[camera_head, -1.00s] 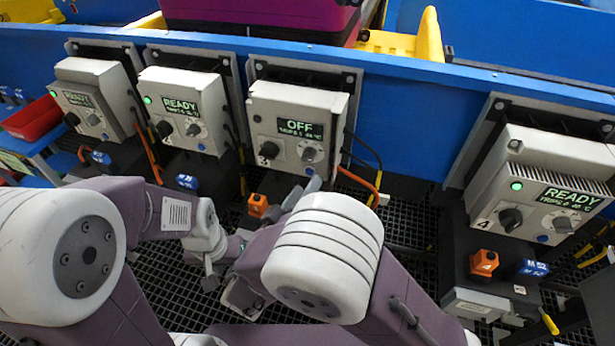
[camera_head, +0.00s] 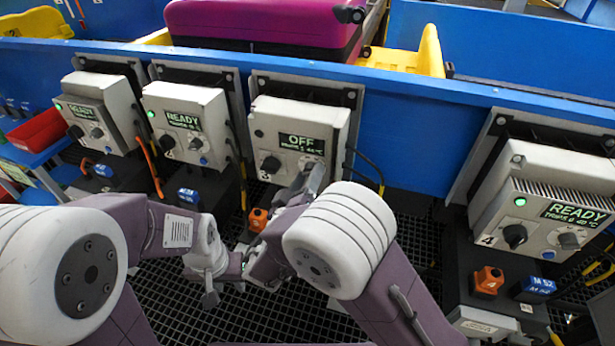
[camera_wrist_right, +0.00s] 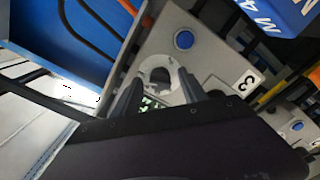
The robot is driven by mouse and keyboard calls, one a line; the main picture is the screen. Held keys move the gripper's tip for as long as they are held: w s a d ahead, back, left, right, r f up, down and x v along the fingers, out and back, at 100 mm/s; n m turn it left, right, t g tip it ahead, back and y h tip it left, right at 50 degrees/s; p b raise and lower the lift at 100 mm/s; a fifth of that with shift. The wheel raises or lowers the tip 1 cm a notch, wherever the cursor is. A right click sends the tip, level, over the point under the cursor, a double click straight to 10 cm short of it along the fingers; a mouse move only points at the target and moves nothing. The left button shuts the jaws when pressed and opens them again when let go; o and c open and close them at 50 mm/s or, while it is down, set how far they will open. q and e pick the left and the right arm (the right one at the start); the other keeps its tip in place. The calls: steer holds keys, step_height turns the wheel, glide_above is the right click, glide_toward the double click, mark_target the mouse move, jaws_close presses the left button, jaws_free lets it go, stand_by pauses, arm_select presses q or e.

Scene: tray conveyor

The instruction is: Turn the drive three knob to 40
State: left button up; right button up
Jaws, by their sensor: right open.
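The drive three box (camera_head: 268,124) is pale grey, with a screen (camera_head: 300,142) reading OFF and a dark unlit lamp. Its black knob (camera_head: 270,164) is at lower left. My right gripper (camera_head: 312,178) is in front of the box's lower right, covering most of the grey dial knob there. In the right wrist view the open fingers (camera_wrist_right: 158,92) point at the round grey dial (camera_wrist_right: 158,66), which sits between their tips; contact cannot be told. A blue button (camera_wrist_right: 183,40) and the label 3 (camera_wrist_right: 246,80) are beside it. My left gripper (camera_head: 211,296) is low over the grating, its jaws unclear.
Two drive boxes (camera_head: 186,104) (camera_head: 98,92) stand to the left and the drive four box (camera_head: 545,185) to the right, all reading READY with green lamps. Cables hang beside drive three. An orange block (camera_head: 258,219) is below it. A magenta case (camera_head: 262,30) is on the conveyor behind.

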jaws_close()
